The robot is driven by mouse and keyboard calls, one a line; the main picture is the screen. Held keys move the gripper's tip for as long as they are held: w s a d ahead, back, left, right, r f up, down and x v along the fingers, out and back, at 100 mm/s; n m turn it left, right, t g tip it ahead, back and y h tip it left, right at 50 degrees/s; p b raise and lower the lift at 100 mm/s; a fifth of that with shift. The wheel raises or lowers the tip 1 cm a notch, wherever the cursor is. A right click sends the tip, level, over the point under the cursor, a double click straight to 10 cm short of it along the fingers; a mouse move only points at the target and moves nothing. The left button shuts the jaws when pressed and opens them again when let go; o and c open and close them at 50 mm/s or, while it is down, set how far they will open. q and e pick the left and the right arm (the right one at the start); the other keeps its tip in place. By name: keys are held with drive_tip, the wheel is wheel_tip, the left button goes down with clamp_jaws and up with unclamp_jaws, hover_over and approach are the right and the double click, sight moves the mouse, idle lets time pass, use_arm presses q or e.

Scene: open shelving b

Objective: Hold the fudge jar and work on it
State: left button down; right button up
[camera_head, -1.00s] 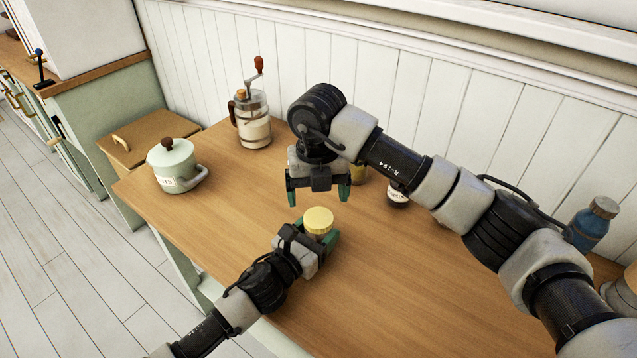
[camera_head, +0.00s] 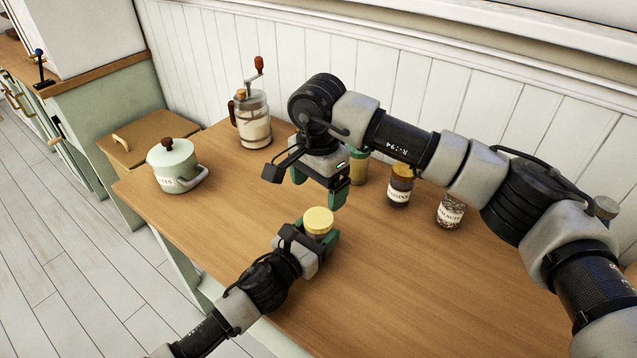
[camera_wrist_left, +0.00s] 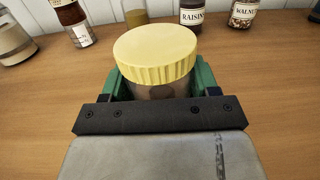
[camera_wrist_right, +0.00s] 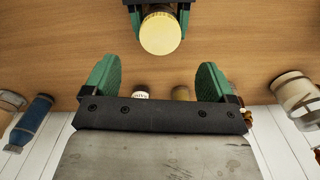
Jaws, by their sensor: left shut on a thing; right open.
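The jar with a ribbed yellow lid (camera_head: 318,220) is upright at the table's front part; I take it to be the fudge jar, but its label is hidden. My left gripper (camera_head: 316,234) is shut on its body below the lid; in the left wrist view the lid (camera_wrist_left: 155,50) is closed and stands above the green fingers. My right gripper (camera_head: 317,188) is open and empty, above and behind the jar, pointing down. In the right wrist view the lid (camera_wrist_right: 160,32) lies beyond the open fingers (camera_wrist_right: 158,75), apart from them.
Behind stand a green-lidded jar (camera_head: 358,168), a raisins jar (camera_head: 399,187) and a walnuts jar (camera_head: 450,211). A hand-crank grinder (camera_head: 253,120) and a pale green pot (camera_head: 173,168) are at the left. The wooden table (camera_head: 400,270) is clear at front right.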

sight(319, 217)
drive_tip(key=shift+n, duration=0.9)
drive_tip(key=shift+f, duration=4)
drive_tip(key=c, duration=0.9)
drive_tip(key=m, duration=0.6)
drive_tip(key=shift+m, duration=0.4)
drive_tip(key=shift+c, duration=0.2)
drive_tip(key=o, duration=1)
